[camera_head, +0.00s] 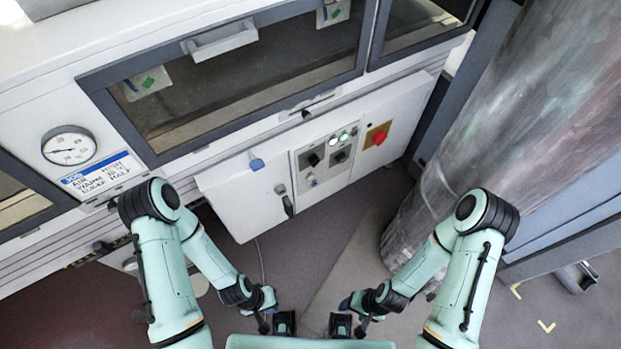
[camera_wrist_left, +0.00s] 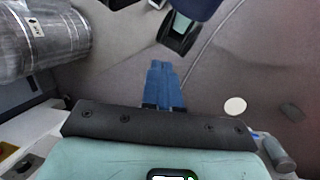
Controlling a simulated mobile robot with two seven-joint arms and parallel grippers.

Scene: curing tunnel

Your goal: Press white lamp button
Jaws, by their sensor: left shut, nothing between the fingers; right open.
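The control panel (camera_head: 325,160) is on a white cabinet front at the middle of the head view. It carries a small white lamp button (camera_head: 333,141) with a green lamp (camera_head: 344,136) right beside it. Black knobs sit below them. My left gripper (camera_head: 270,307) is low in the head view, well apart from the panel. Its blue fingers (camera_wrist_left: 165,85) are shut and empty in the left wrist view. My right gripper (camera_head: 346,303) is open, also low and apart from the panel; its fingers are small and partly hidden in the head view.
A red knob on an orange plate (camera_head: 378,134) is right of the panel. A blue padlock-like part (camera_head: 257,164) and dark handle (camera_head: 286,203) are at the left. A large wrapped column (camera_head: 490,130) stands to the right. The floor (camera_head: 310,250) before the cabinet is mostly clear.

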